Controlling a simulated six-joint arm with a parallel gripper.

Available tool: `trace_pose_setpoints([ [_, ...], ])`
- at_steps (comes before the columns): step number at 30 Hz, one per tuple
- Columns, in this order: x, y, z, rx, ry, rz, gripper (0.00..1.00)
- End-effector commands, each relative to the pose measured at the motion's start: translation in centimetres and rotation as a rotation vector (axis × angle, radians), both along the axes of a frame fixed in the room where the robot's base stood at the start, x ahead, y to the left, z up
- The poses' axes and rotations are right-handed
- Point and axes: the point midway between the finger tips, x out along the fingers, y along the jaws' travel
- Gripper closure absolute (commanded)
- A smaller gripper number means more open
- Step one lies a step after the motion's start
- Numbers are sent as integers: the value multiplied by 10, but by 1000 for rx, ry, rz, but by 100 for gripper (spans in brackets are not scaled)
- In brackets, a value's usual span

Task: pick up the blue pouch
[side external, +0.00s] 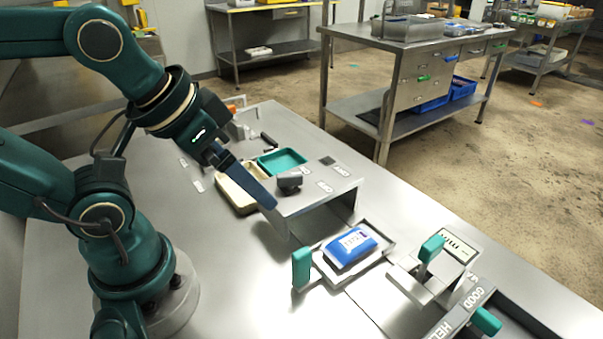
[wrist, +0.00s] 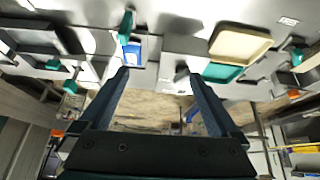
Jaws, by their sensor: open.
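The blue pouch (side external: 350,247) with a white label lies flat on a small metal tray (side external: 322,268) with a raised rim on the bench. In the wrist view the pouch (wrist: 132,52) shows just beyond the left fingertip, partly beside a green handle. My gripper (side external: 268,203) is open and empty, up and to the left of the pouch in the side view, above the metal box's left edge. In the wrist view the two dark fingers of my gripper (wrist: 155,74) are spread wide with nothing between them.
A metal box (side external: 318,195) with a grey knob stands behind the pouch. A green handle (side external: 301,268) rises at the tray's left, another (side external: 431,248) to its right. A cream tray (side external: 236,197) and a green tray (side external: 281,161) sit farther back.

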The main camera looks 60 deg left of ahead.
Motion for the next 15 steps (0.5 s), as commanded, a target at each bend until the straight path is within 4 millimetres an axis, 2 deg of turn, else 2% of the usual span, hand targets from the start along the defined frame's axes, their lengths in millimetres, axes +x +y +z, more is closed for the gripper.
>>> trace_pose_setpoints([
  [3,19,-1,15,-17,-13,26,3],
  [7,45,-6,22,-32,16,39,3],
  [11,73,-15,20,-44,63,43,3],
  [15,103,-27,6,-47,127,39,3],
])
